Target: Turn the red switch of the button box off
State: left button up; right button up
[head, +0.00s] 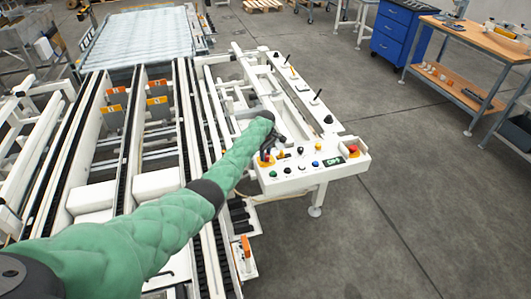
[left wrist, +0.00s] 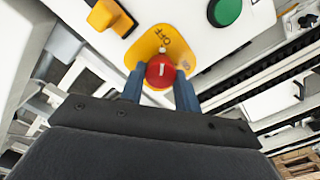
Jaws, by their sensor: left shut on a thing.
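The button box (head: 318,172) is a white panel at the front end of the white machine frame in the head view. The red switch (left wrist: 160,72) is a round red knob with a short white line, set on a yellow plate (left wrist: 150,45) marked OFF. My left gripper (left wrist: 160,88) has its two blue fingers on either side of the red knob and is shut on it. In the head view my left gripper (head: 268,146) is at the box's left corner, where the arm partly hides the switch. My right gripper is not in view.
A green round button (left wrist: 225,10) and a yellow and black part (left wrist: 108,16) are near the switch. Another red and yellow control (head: 353,151) is at the box's right end. Conveyor rails lie to the left; a blue cabinet (head: 398,32) and wooden bench (head: 475,38) stand back right. The right floor is clear.

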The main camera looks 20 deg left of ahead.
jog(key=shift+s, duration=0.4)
pick_arm(q)
jog(key=shift+n, duration=0.3)
jog(key=o, duration=1)
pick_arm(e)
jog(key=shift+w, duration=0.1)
pick_arm(q)
jog(key=shift+r, duration=0.1)
jog(key=shift+r, duration=0.2)
notch_tip(320, 180, up, 6)
jog(key=shift+f+b, duration=0.15)
jog(key=shift+b, duration=0.9)
jog(key=shift+r, duration=0.8)
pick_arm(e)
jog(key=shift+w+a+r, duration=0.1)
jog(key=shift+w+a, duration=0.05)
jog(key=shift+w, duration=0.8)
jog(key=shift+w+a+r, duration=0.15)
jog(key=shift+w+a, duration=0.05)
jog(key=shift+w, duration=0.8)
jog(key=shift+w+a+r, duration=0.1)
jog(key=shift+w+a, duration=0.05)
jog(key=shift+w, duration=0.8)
